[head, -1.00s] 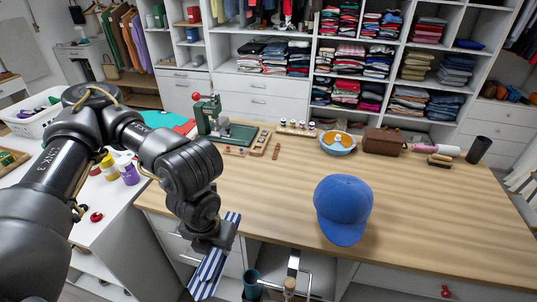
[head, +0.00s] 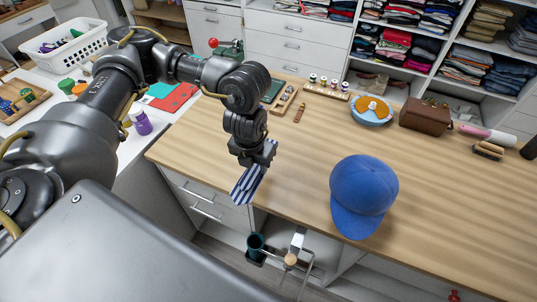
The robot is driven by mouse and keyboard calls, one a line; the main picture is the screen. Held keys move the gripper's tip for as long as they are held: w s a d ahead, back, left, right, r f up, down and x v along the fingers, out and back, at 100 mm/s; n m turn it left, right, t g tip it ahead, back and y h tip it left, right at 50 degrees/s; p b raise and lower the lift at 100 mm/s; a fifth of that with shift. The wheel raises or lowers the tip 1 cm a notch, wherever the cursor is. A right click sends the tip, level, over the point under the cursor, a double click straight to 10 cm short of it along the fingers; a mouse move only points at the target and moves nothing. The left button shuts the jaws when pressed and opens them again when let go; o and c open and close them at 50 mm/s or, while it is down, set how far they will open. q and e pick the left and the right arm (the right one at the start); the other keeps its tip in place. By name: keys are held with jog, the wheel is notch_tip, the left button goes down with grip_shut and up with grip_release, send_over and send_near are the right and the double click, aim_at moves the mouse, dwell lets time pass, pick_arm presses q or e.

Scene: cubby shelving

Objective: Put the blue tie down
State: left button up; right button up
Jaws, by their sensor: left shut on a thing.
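The blue tie (head: 249,184) has blue and white stripes and hangs from my left gripper (head: 262,156). The gripper is shut on it at the front left edge of the wooden counter (head: 300,140). The tie's lower part overlaps the counter's front edge and the drawer fronts in the head view. I cannot tell whether the tie touches the counter. My right gripper is not in view.
A blue cap (head: 362,195) sits on the counter to the right of the gripper. Farther back are a blue bowl (head: 390,120), a brown bag (head: 425,116) and a spool rack (head: 326,89). The counter between gripper and cap is clear. A metal frame (head: 305,242) sticks out below the front edge.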

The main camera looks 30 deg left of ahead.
pick_arm(q)
jog(key=w, duration=0.1)
jog(key=w+f, duration=0.1)
jog(key=w, duration=0.1)
jog(key=shift+w+a+f, duration=0.2)
jog(key=shift+w+f, duration=0.05)
jog(key=shift+f, duration=0.1)
jog(key=w+f, duration=0.1)
jog(key=f, duration=0.1)
jog(key=w+f, duration=0.2)
jog(key=shift+w+a, duration=0.1)
jog(key=shift+a, duration=0.1)
jog(key=shift+w+f, duration=0.4)
jog(key=shift+f, duration=0.1)
jog(key=shift+w+f, duration=0.25)
jog(key=shift+w, duration=0.1)
notch_tip(320, 180, down, 3)
jog(key=shift+r, duration=0.15)
jog(key=shift+w+a+f, duration=0.1)
jog(key=shift+f, duration=0.25)
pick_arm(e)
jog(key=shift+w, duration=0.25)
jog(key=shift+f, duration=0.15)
pick_arm(q)
jog(key=o, duration=1)
